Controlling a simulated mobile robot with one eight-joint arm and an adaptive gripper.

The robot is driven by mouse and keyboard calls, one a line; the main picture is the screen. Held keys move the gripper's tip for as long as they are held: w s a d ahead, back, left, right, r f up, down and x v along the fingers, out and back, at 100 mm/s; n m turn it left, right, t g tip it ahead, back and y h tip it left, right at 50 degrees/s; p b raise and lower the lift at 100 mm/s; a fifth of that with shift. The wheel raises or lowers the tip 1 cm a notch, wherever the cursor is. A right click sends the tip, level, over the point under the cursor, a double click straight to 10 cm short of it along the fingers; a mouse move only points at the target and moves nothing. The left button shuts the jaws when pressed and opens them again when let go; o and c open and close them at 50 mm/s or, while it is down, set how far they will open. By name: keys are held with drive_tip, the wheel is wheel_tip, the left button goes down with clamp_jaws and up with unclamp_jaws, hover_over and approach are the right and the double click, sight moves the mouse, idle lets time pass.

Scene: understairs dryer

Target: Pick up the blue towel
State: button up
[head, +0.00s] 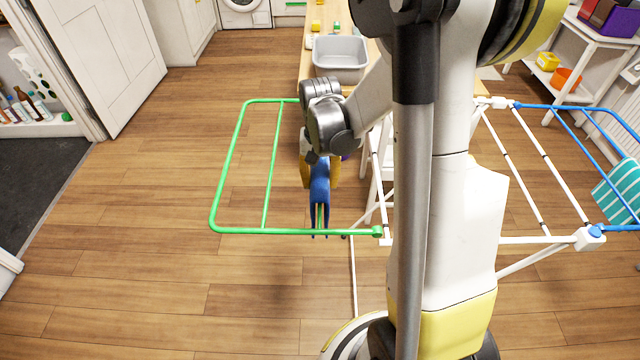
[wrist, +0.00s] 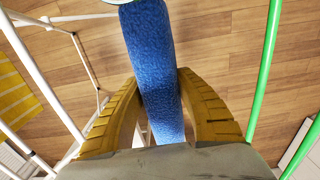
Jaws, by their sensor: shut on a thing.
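The blue towel (head: 319,184) hangs over the front bar of the green wing of a drying rack (head: 232,165) in the head view. It is narrow and folded, and its lower end reaches just below the bar. My gripper (head: 320,175) is above the bar with its yellow fingers on both sides of the towel. In the wrist view the towel (wrist: 150,60) runs up between the two ridged yellow fingers, and my gripper (wrist: 158,105) is shut on it. Part of the towel is hidden behind the fingers and palm.
A grey basin (head: 340,52) stands on a wooden table behind my arm. The rack's blue wing (head: 560,107) at right holds a teal striped cloth (head: 618,190). A white shelf (head: 590,45) stands at the back right. Wooden floor at left is clear.

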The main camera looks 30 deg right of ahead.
wheel_tip(320, 180, up, 17)
drive_tip(key=p, duration=0.6)
drive_tip(key=shift+r, duration=0.2)
drive_tip(key=shift+r+p, duration=0.55)
drive_tip(key=shift+p, duration=0.1)
